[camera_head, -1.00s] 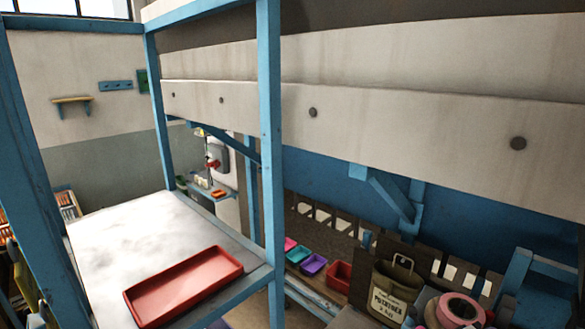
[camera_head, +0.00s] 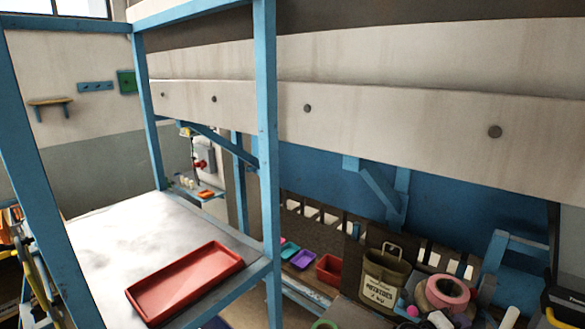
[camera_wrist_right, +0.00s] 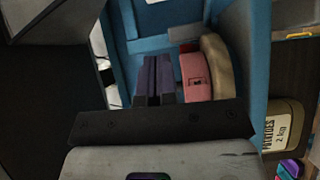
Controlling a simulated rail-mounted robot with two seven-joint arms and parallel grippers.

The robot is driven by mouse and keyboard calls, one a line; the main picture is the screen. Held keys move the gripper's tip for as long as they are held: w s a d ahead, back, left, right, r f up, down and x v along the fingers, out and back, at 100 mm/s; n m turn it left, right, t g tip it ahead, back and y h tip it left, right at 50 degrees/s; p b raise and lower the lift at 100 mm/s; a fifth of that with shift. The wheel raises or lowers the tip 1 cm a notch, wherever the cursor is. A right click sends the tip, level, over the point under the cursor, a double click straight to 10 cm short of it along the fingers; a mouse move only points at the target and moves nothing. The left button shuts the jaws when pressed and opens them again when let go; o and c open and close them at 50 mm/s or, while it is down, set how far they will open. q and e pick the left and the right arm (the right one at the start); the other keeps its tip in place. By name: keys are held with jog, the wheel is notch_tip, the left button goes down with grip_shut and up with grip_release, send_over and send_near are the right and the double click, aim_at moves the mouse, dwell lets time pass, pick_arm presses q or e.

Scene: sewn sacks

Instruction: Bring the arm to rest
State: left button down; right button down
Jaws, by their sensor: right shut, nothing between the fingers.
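My right gripper (camera_wrist_right: 155,80) shows in the right wrist view. Its two dark fingers are together with nothing between them. A pink roll (camera_wrist_right: 195,77) and a tan roll (camera_wrist_right: 217,68) appear just right of the fingers; I cannot tell how far away they are. The olive sack labelled potatoes (camera_head: 385,275) stands upright with its handle up in the head view. It also shows in part at the right of the right wrist view (camera_wrist_right: 283,130). I cannot clearly pick out my right gripper in the head view. My left gripper is not in view.
A red tray (camera_head: 185,282) lies on a pale shelf (camera_head: 110,245) in a blue frame with an upright post (camera_head: 265,150). Purple (camera_head: 302,260) and red (camera_head: 329,270) bins stand left of the sack. A pink roll (camera_head: 447,291) and other items crowd its right. A beam crosses above.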

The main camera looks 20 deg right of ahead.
jog(key=w+a+r+m+t+y, duration=0.2)
jog(key=w+a+r+t+y, duration=0.15)
jog(key=a+t+y, duration=0.4)
jog(key=s+a+f+n+t+y+p, duration=0.1)
jog(key=s+a+y, duration=0.25)
jog(key=a, duration=0.35)
jog(key=s+a+n+t+y, duration=0.1)
jog(key=s+a+n+y, duration=0.2)
jog(key=a, duration=0.4)
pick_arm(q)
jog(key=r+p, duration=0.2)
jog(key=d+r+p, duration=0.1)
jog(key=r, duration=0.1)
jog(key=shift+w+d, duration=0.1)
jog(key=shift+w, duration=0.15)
pick_arm(e)
jog(key=s+a+f+g+y, duration=0.1)
jog(key=s+a+f+g, duration=0.1)
jog(key=s+f, duration=0.3)
jog(key=s+a+f+g+y, duration=0.1)
jog(key=s+a+f, duration=0.3)
jog(key=s, duration=1)
jog(key=s+a+f+g+y, duration=0.2)
jog(key=s+f, duration=0.4)
jog(key=s, duration=0.4)
jog(key=shift+a+g, duration=0.45)
jog(key=shift+a, duration=0.45)
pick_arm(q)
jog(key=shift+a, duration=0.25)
